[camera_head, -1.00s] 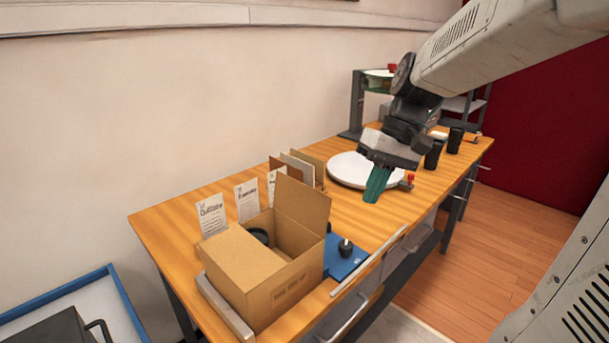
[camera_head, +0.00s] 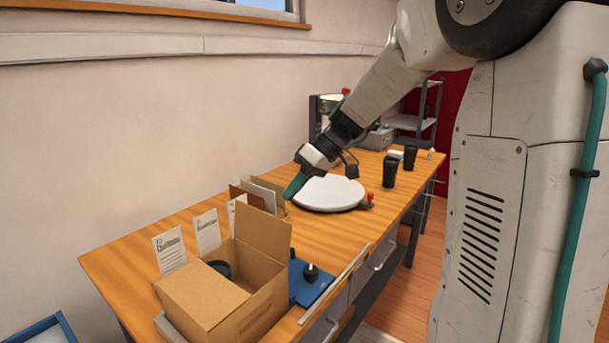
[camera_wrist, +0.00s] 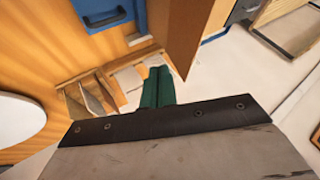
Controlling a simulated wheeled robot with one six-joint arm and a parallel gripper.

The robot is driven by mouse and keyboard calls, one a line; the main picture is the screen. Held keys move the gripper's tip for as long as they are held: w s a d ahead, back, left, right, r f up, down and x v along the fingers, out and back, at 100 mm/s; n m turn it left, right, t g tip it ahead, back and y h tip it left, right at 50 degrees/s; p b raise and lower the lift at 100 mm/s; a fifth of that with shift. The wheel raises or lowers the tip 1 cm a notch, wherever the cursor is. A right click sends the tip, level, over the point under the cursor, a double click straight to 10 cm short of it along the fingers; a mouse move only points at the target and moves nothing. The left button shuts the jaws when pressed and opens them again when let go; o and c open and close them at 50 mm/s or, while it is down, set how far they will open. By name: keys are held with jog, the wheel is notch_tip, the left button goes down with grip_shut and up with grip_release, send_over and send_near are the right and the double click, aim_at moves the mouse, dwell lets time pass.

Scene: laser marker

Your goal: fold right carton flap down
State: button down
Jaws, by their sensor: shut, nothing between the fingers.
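The open brown carton (camera_head: 240,322) stands at the near left end of the wooden workbench. Its right flap (camera_head: 263,232) stands upright, while the left flap (camera_head: 203,296) lies folded over the opening. A dark round thing (camera_head: 219,267) shows inside. My gripper (camera_head: 290,194) with green fingers is shut and empty. It is above the bench, behind and right of the upright flap, apart from it. In the wrist view the shut fingers (camera_wrist: 158,85) point toward a brown cardboard panel (camera_wrist: 180,35), which looks like the flap.
A white round turntable (camera_head: 329,193) stands beyond. Upright boards (camera_head: 264,192) and paper cards (camera_head: 169,250) stand along the back. Black cups (camera_head: 390,171) are farther off.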

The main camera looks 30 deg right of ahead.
aim_at(260, 231)
jog(key=a, duration=0.1)
jog(key=a+f, duration=0.1)
jog(key=a, duration=0.1)
jog(key=s+a, duration=0.1)
jog(key=a, duration=0.1)
jog(key=shift+a+f, duration=0.25)
jog(key=shift+f, duration=0.05)
